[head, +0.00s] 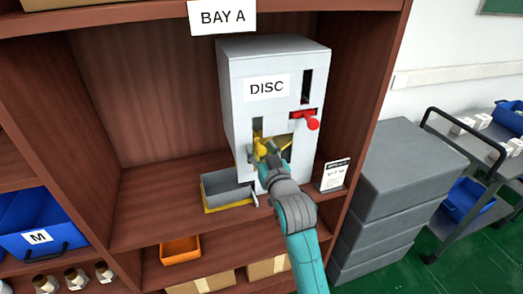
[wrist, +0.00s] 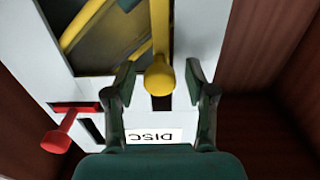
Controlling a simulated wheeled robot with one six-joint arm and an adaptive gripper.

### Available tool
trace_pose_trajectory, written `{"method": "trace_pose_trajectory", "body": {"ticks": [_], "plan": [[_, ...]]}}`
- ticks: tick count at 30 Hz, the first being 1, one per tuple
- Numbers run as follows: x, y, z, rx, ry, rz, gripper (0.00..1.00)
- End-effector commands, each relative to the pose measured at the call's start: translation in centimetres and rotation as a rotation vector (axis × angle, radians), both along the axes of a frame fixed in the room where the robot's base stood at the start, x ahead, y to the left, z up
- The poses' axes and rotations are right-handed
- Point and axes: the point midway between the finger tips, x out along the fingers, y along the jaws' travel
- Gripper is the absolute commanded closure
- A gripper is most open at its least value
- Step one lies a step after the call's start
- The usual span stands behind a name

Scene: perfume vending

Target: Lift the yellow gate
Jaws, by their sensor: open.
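The grey dispenser labelled DISC (head: 267,87) stands in the wooden bay. The yellow gate (wrist: 159,42) is a bar with a round knob (wrist: 159,77) at its end, set in a slot on the dispenser's front. In the head view the yellow gate (head: 261,146) shows just above my gripper, partly covered by it. My gripper (wrist: 158,75) is open, with one finger on each side of the yellow knob. I see gaps between the knob and both fingers in the wrist view.
A red lever (head: 306,119) sticks out at the upper right of the dispenser; it also shows in the wrist view (wrist: 62,135). A grey tray (head: 226,187) sits at its lower left. A small sign (head: 335,174) stands at the right. Bay walls flank the dispenser.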

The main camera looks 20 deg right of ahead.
Motion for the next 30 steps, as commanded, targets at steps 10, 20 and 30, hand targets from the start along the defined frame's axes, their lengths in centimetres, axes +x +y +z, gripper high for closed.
{"method": "trace_pose_trajectory", "body": {"ticks": [10,20,30], "plan": [[0.0,0.0,0.0,0.000,0.000,0.000,0.87],[0.0,0.0,0.9,0.000,-0.002,0.000,1.00],[0.0,0.0,6.4,0.000,-0.003,0.000,1.00]]}}
